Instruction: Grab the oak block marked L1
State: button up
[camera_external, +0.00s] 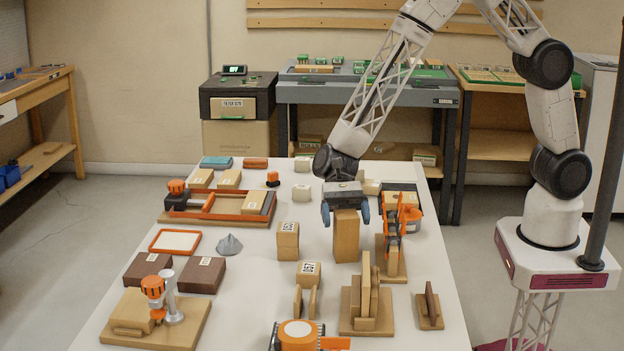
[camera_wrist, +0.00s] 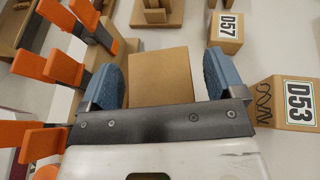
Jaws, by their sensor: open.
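A tall, plain oak block (camera_external: 346,240) stands upright on the white table in the external view. My gripper (camera_external: 346,211) is above and around its top, with one blue fingertip on each side. In the wrist view the block's tan top (camera_wrist: 160,78) lies between the two blue fingers of my gripper (camera_wrist: 168,80). The jaws are open, with a small gap showing on the right; contact on the left is hard to tell. No mark is readable on this block, so I cannot tell whether it is L1.
A block marked D53 (camera_wrist: 290,103) and one marked D57 (camera_wrist: 226,32) stand nearby. An orange clamp stand (camera_external: 393,235) is close on the right. A wooden slotted stand (camera_external: 366,322) is in front. White table (camera_external: 240,315) is bare at front left of centre.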

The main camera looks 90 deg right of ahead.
jog(key=c, duration=1.4)
jog(key=shift+c, duration=0.2)
jog(key=shift+r, duration=0.1)
jog(key=shift+r, duration=4.9)
